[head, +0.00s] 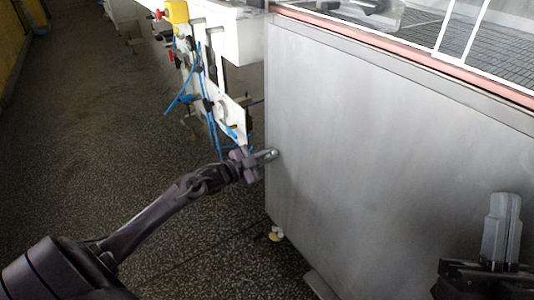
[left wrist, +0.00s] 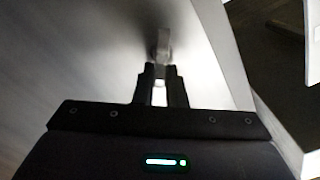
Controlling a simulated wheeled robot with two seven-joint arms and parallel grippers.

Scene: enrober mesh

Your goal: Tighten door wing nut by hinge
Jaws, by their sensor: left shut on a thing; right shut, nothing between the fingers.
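The door (head: 370,150) is a large plain grey metal panel on the machine. My left gripper (head: 272,154) reaches in from the left and has its fingertips at the panel's left edge, about mid-height. In the left wrist view, the left gripper (left wrist: 160,72) is shut on a small grey upright piece, which looks like the wing nut (left wrist: 163,42), standing off the pale panel. In the head view I cannot tell the nut from the fingertips. The hinge cannot be made out. My right gripper (head: 506,200) is shut and empty at the lower right, in front of the door.
A white machine frame (head: 235,38) with blue hoses (head: 207,110) and a yellow part (head: 177,12) stands left of the door. Wire mesh (head: 510,50) lies behind a reddish rail (head: 400,52) above it. The dark speckled floor (head: 100,130) at left is clear.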

